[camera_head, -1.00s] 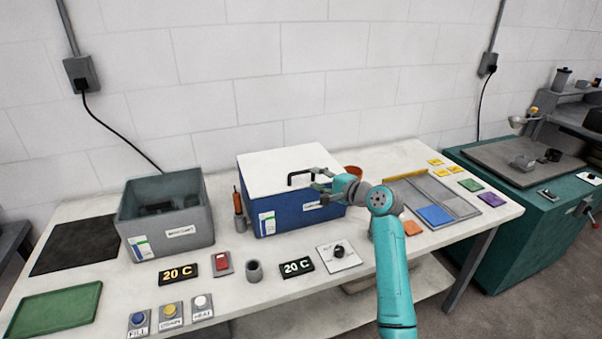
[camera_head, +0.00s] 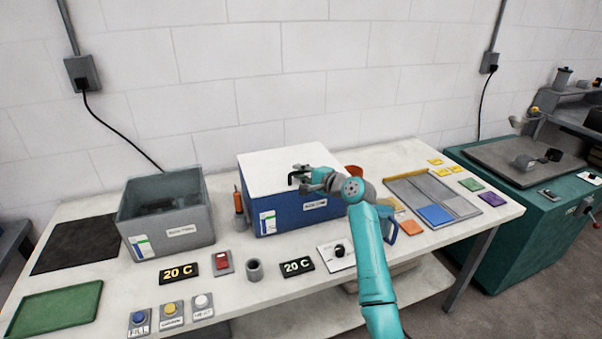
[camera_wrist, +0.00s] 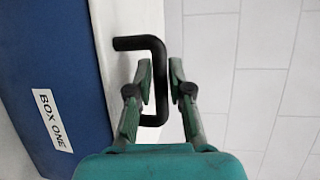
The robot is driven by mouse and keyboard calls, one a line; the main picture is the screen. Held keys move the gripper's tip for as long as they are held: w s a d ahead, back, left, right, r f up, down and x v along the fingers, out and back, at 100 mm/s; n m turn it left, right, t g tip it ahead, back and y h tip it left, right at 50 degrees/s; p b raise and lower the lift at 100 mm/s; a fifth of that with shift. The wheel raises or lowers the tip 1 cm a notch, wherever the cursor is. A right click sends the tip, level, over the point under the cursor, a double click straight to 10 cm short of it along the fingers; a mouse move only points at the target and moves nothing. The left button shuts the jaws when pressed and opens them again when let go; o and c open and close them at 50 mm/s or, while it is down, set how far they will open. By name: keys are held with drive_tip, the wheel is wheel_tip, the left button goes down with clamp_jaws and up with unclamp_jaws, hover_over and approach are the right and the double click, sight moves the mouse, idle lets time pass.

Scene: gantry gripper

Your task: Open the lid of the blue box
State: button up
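The blue box (camera_head: 285,216) stands on the bench with its white lid (camera_head: 265,170) lying flat and shut. A black bar handle (camera_wrist: 160,95) rises from the lid; in the head view the handle (camera_head: 292,178) is partly hidden by my gripper. My gripper (camera_head: 299,180) is at the handle above the front part of the lid. In the wrist view my gripper (camera_wrist: 161,72) has its fingers apart, one on each side of the handle's bar. Small gaps show between bar and fingertips, so it does not look clamped. The box's side (camera_wrist: 45,75) carries a "BOX ONE" label.
An open grey bin (camera_head: 165,240) stands left of the box, with an orange-handled tool (camera_head: 238,205) between them. Buttons, displays and a knob panel (camera_head: 336,253) lie in front. A sorting tray (camera_head: 430,198) lies to the right. The wall (camera_head: 300,80) is behind.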

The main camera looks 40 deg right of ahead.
clamp_jaws()
drive_tip(key=shift+r, duration=0.1)
